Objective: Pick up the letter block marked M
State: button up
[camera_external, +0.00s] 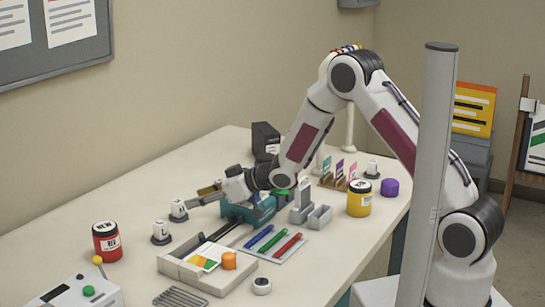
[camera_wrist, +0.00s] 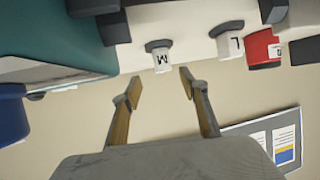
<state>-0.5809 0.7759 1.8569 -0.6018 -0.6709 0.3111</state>
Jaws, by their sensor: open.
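The block marked M (camera_wrist: 161,58) is a small white piece on a dark round base. In the wrist view it appears upside down, just beyond the gap between my fingertips and apart from them. In the external view it appears to be the white block (camera_external: 179,208) directly off my fingertips; its letter is too small to read there. My gripper (camera_wrist: 160,77) is open and empty, with tan fingers on either side of the line to the block. In the external view my gripper (camera_external: 194,198) points left, low over the table beside the teal machine (camera_external: 233,212).
A similar block marked L (camera_wrist: 229,45) stands beside M, with the red jar (camera_wrist: 264,49) beyond it. In the external view the L block (camera_external: 160,234) and red jar (camera_external: 107,243) are to the left. A grey tray (camera_external: 180,270) and colored pens (camera_external: 272,243) lie in front.

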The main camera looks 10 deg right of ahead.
aim_at(178, 201)
jog(key=shift+x, duration=1.15)
jog(key=shift+a, duration=0.1)
jog(key=shift+w+a, duration=0.1)
jog(key=shift+a+r+x, duration=0.1)
jog(key=shift+r+x, duration=0.05)
jog(key=shift+x, duration=0.6)
jog(key=shift+a+r+x, duration=0.1)
jog(key=shift+x, duration=1.65)
jog(key=shift+a+r, duration=0.1)
grip_shut()
